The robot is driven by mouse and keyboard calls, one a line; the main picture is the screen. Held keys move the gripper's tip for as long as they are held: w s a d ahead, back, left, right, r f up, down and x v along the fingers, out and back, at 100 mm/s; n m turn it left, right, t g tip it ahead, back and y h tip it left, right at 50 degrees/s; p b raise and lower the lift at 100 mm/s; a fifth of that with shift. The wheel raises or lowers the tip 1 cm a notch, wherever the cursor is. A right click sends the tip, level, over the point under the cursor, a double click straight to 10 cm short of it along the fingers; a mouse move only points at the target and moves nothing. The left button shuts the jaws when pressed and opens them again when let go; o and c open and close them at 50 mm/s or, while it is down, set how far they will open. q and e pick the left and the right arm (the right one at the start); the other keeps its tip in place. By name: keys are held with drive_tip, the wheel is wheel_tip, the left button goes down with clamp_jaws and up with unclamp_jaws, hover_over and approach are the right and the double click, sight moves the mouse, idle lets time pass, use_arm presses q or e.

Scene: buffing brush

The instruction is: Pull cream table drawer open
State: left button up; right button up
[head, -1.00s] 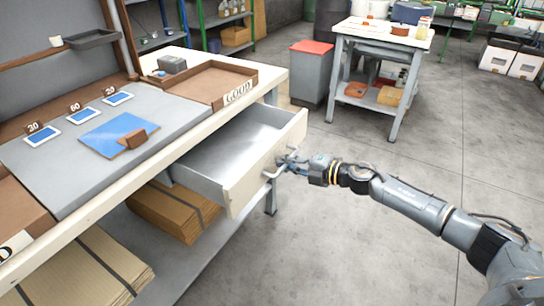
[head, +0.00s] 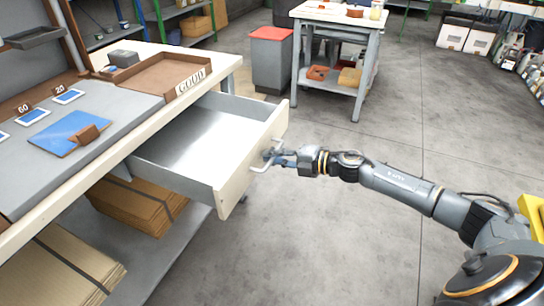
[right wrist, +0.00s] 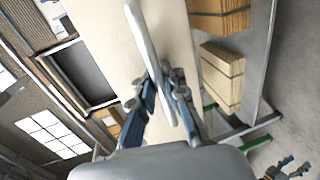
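The cream table drawer (head: 237,178) stands well out from under the workbench top, and its grey inside looks empty. Its pale bar handle (head: 262,164) is on the front panel. My right gripper (head: 271,157) is at this handle, its arm reaching in from the right. In the right wrist view, the blue-grey fingers of my right gripper (right wrist: 168,92) lie on both sides of the handle (right wrist: 148,42), closed around it; the exact contact is partly hidden. The cream drawer front (right wrist: 105,45) shows behind them.
The workbench (head: 60,207) carries a brown tray (head: 145,78) marked GOOD and a blue board (head: 65,135). Cardboard stacks (head: 130,208) lie on the shelf below. A small cart (head: 357,85) and a red-topped bin (head: 271,62) stand behind.

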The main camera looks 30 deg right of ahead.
drive_tip(key=o, duration=0.3)
drive_tip(key=shift+s, duration=0.1)
drive_tip(key=shift+v, duration=5.95)
drive_tip(key=shift+f, duration=0.1)
